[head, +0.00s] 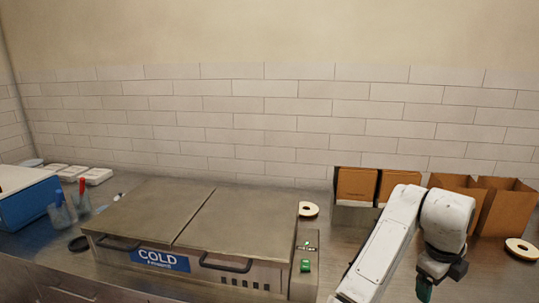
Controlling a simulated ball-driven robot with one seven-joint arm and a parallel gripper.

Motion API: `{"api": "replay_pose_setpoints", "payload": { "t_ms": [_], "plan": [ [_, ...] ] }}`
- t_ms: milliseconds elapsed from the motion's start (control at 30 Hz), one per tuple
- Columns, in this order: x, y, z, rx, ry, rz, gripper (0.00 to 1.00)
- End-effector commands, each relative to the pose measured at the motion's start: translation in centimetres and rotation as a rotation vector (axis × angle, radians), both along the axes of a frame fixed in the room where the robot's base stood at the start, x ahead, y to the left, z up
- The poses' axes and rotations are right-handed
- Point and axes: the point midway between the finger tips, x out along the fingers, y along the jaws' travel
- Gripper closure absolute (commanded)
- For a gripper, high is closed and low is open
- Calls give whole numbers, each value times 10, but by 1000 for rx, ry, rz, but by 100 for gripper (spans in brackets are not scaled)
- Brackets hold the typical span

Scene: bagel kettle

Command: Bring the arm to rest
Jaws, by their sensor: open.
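My white arm rises from the lower edge at the right of the head view and bends over at its top. My gripper (427,287) hangs down from it at the lower right, dark with a green part at its end. It is open, and I see nothing held in it. It is over the metal counter, in front of the brown boxes and apart from them.
A steel cold unit (205,222) with two closed lids fills the middle. Brown boxes (356,184) and open paper bags (503,207) stand at the back right. A blue bin (25,212) and cups stand left.

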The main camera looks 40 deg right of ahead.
Motion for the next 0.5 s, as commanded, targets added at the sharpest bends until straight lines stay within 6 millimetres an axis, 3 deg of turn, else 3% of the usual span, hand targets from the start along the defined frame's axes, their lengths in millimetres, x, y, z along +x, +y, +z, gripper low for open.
{"api": "replay_pose_setpoints", "payload": {
  "t_ms": [267,367,500],
  "plan": [
    [17,8,-17,-174,278,738,12],
    [28,24,-32,-206,390,1042,12],
    [40,59,-62,-218,538,1485,12]
  ]
}}
